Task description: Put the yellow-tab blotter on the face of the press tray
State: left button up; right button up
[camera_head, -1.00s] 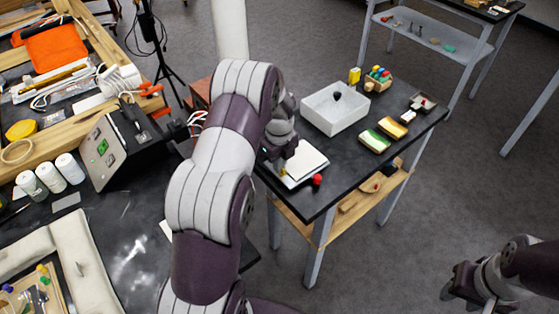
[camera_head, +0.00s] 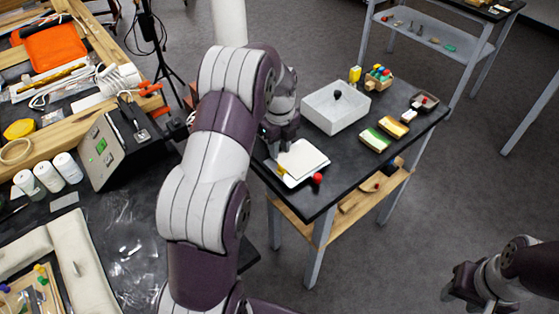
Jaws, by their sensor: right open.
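The press tray (camera_head: 291,182) is a white tray on the black tabletop, with a red knob at its near right corner. A cream-white blotter (camera_head: 304,158) with a yellow tab at its near left corner lies over the tray and appears flat on its face. My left gripper (camera_head: 277,150) is at the far left edge of the blotter; its fingertips are small and dark, so I cannot tell whether they are open or touch it. My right gripper (camera_head: 455,290) is open and empty at the lower right, over the floor, away from the table.
A white-grey bin (camera_head: 337,108) with a dark item stands behind the tray. To its right are a green-and-cream block (camera_head: 375,141), a yellow block (camera_head: 394,127), a small dark tray (camera_head: 424,102) and a wooden rack (camera_head: 379,78). A cluttered bench fills the left.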

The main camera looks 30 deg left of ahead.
pick_arm(q)
notch_tip(320, 180, up, 6)
jog(key=p, duration=0.2)
jog(key=s+d+n, duration=0.6)
jog(key=s+n, duration=0.4)
jog(key=n, duration=0.1)
jog(key=s+d+n+t, duration=0.1)
jog(key=s+d+n, duration=0.5)
jog(key=s+n, duration=0.4)
jog(key=shift+f+n, duration=0.3)
jog(key=shift+n, duration=0.3)
